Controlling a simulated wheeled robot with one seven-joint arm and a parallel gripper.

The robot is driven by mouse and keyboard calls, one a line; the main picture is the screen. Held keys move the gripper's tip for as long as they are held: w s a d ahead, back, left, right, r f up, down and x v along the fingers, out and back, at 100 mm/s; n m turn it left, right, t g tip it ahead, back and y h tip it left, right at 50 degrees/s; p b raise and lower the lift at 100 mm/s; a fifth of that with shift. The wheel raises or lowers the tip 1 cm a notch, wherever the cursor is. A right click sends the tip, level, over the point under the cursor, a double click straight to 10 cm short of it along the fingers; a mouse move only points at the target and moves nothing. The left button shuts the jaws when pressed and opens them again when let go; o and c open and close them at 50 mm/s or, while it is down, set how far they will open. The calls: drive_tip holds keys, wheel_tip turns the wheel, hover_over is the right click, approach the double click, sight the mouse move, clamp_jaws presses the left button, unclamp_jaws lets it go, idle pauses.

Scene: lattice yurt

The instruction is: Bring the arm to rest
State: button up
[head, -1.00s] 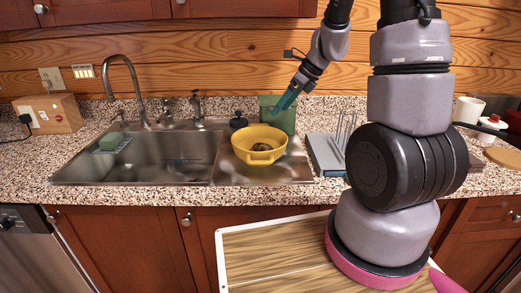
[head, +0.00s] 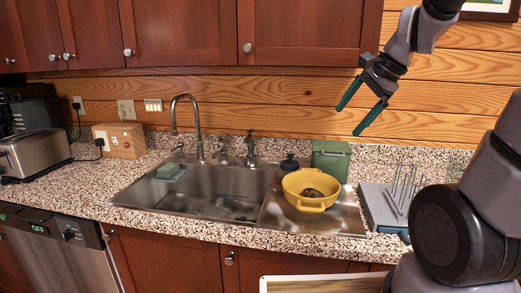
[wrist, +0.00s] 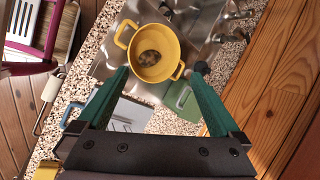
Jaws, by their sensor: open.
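My gripper (head: 363,107) is open and empty, its two green fingers spread in the air above the counter, in front of the wooden wall. It is above and to the right of the yellow pot (head: 297,192). In the wrist view the gripper (wrist: 160,92) points down toward the pot (wrist: 168,62), with nothing between its fingers. The yellow pot stands on the right part of the steel sink unit and holds a brownish lump (head: 312,192).
A green container (head: 331,158) and a dark bottle (head: 290,163) stand behind the pot. A grey dish rack (head: 380,208) is to the right. The sink basin (head: 215,190), faucet (head: 187,112) and toaster (head: 36,155) lie left. Wall cabinets (head: 300,40) hang above.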

drive_tip(key=s+d+r+n+t+h, duration=0.1)
drive_tip(key=s+r+n+t+h, duration=0.1)
drive_tip(key=s+r+n, duration=0.4)
drive_tip(key=s+n, duration=0.4)
drive_tip(key=shift+d+t+h, duration=0.3)
drive_tip(key=shift+t, duration=0.1)
